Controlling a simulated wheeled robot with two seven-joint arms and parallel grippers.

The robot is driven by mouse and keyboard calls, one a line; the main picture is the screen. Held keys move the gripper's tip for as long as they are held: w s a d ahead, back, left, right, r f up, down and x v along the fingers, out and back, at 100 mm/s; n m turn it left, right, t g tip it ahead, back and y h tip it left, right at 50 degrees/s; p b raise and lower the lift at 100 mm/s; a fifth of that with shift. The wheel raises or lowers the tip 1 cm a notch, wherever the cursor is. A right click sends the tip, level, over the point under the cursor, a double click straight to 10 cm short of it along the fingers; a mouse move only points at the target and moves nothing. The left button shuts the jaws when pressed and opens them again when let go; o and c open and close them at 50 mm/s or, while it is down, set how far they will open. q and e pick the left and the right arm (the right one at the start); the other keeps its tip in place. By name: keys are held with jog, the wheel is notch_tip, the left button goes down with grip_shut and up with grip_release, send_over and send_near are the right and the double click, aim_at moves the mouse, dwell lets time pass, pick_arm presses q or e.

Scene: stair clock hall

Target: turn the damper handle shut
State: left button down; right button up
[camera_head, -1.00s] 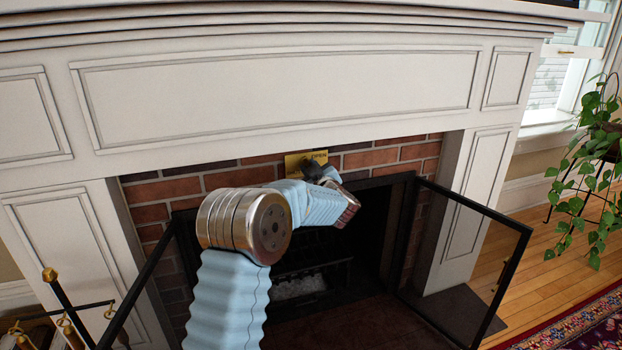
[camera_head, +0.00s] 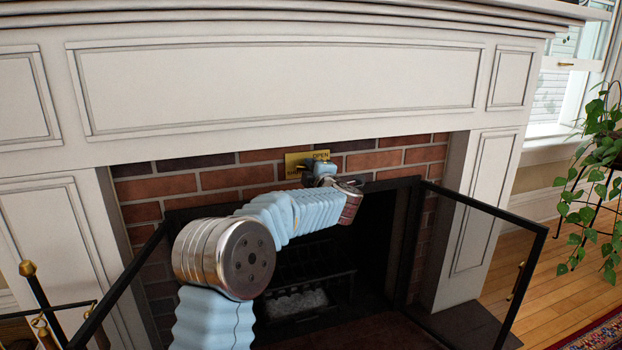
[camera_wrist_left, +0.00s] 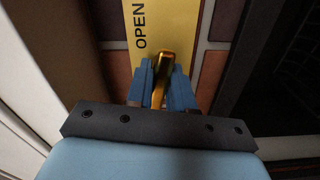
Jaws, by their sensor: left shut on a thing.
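The damper's brass plate (camera_head: 293,164) is fixed to the brick just above the firebox opening. The word OPEN shows at its upper right; lettering at its lower left is partly hidden. My left gripper (camera_head: 320,167) is at the plate's right part, in front of it. In the left wrist view, the blue fingers of my left gripper (camera_wrist_left: 162,88) are shut on the brass damper handle (camera_wrist_left: 163,62), one finger on each side. The plate (camera_wrist_left: 165,22) lies behind it, with OPEN beside the handle. In the head view the gripper hides the handle. My right gripper is not in view.
The white mantel (camera_head: 280,90) overhangs the brickwork. A black-framed glass door (camera_head: 480,250) stands open at the right, and another is at the left. A grate (camera_head: 305,295) sits inside the firebox. Fire tools (camera_head: 40,300) stand at lower left, a plant (camera_head: 597,185) at right.

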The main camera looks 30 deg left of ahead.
pick_arm(q)
jog(key=shift+f+n+b, duration=0.2)
jog(key=shift+n+b, duration=0.5)
jog(key=shift+n, duration=0.3)
jog(key=c, duration=1.1)
grip_release()
jog(key=shift+r, duration=0.1)
jog(key=v, duration=1.3)
jog(key=shift+s+d, duration=0.25)
jog(key=shift+s, duration=0.05)
